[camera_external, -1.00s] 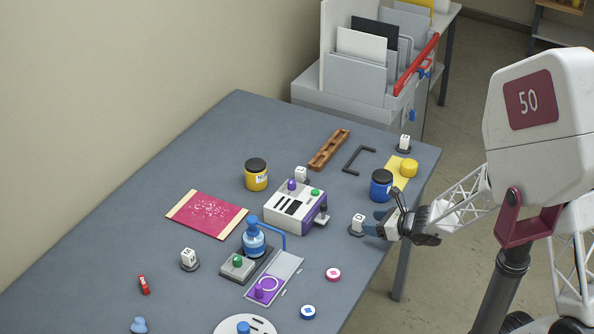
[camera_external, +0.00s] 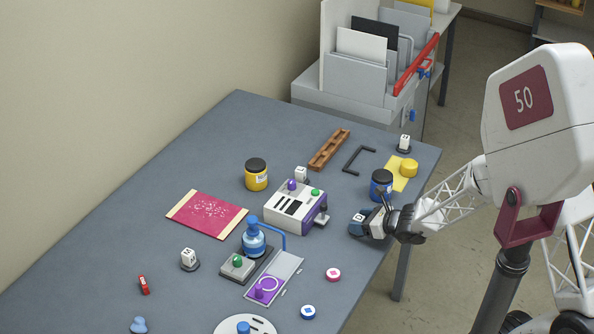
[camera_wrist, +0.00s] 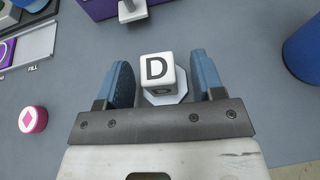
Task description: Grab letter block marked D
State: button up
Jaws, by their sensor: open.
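The white letter block marked D (camera_wrist: 158,68) sits on a small pale base between the two blue fingers of my gripper (camera_wrist: 165,82) in the wrist view. The fingers are open, with a gap on each side of the block. In the external view my gripper (camera_external: 359,222) is low at the table's right edge, and its fingers partly hide the block there.
A blue jar (camera_external: 381,186) stands just behind my gripper. A white and purple device (camera_external: 297,207) is to its left. Other white letter blocks stand on dark bases, one at the left (camera_external: 188,257) and one at the far right (camera_external: 404,142). A pink disc (camera_external: 333,275) lies nearer the front.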

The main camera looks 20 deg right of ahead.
jog(key=shift+x, duration=1.4)
grip_shut()
